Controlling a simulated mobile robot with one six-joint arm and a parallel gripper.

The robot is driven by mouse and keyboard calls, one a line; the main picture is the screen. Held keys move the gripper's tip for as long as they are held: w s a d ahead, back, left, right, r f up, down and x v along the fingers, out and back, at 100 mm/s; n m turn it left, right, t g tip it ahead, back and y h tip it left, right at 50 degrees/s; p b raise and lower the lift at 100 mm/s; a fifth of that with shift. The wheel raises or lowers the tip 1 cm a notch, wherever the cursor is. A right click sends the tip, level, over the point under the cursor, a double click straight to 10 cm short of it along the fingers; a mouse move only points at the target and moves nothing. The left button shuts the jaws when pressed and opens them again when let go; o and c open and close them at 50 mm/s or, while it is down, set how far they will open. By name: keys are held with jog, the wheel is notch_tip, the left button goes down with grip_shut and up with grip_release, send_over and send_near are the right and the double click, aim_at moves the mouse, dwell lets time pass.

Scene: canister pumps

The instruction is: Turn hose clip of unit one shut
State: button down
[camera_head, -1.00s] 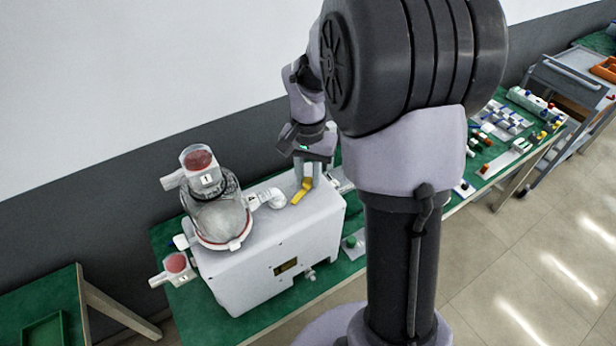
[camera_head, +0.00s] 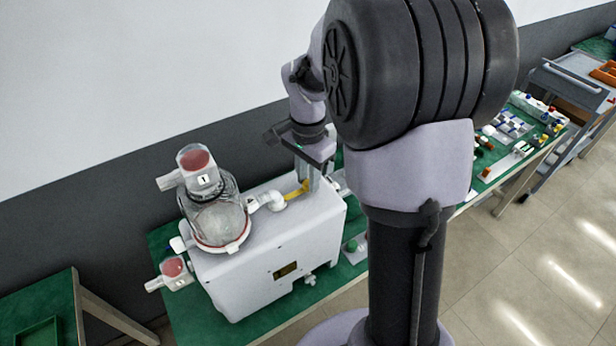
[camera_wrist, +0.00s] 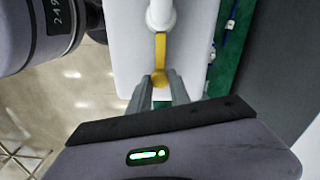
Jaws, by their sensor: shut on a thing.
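Unit one is a white pump box (camera_head: 270,250) with a clear glass canister (camera_head: 218,222) on its left, topped by a red-faced cap marked 1. A white elbow fitting (camera_head: 271,201) sits on the box top beside the canister. The yellow hose clip (camera_head: 295,192) is a flat lever reaching from this fitting to my gripper (camera_head: 309,182). In the wrist view the clip (camera_wrist: 160,52) runs straight from the white fitting (camera_wrist: 160,14) to between the fingertips of my gripper (camera_wrist: 161,88), shut on its rounded end. The fingers hide part of that end.
A second red-faced fitting (camera_head: 174,268) juts out at the box's left. The green-topped bench (camera_head: 187,310) carries the pump; small coloured parts (camera_head: 510,124) lie farther right. The wall stands close behind. My arm hides the middle of the bench.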

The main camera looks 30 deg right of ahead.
jog(key=shift+r, duration=0.1)
jog(key=c, duration=1.2)
grip_release()
notch_tip(320, 180, up, 17)
jog(key=p, duration=0.5)
jog(key=shift+r, duration=0.15)
jog(key=s+a+f+n+t+y+b, duration=0.2)
jog(key=s+a+f+n+t+b, duration=0.3)
jog(key=s+a+f+n+b, duration=0.5)
jog(key=s+a+f+b, duration=0.5)
jog(key=s+f+b, duration=0.2)
jog(key=shift+s+a+f+t, duration=0.3)
jog(key=shift+a+t, duration=0.1)
